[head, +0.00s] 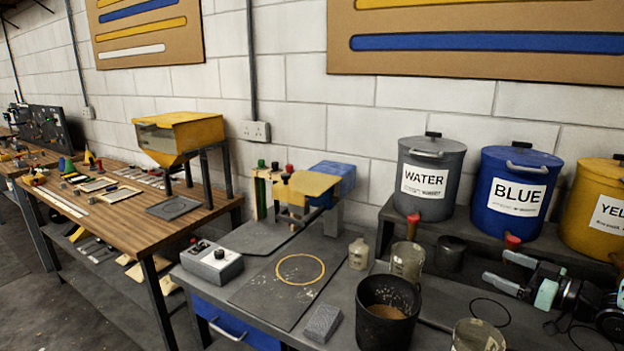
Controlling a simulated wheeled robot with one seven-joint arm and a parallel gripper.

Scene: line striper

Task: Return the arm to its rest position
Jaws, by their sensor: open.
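My gripper (496,268) is at the right of the head view, in front of the blue and yellow buckets. It points left with its two grey fingers spread apart, and I see nothing between the fingertips. A pale teal piece shows beside its lower finger; I cannot tell whether it belongs to the gripper. The dark arm behind it runs to the right edge of the picture, and most of the arm is out of view.
The grey bench (440,336) holds a black pot (388,318), a clear beaker (407,262), a glass (478,336) and a grey block (322,322). Water (432,180), blue (515,195) and yellow (595,210) buckets stand on a raised shelf. A wooden table (130,225) is at left.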

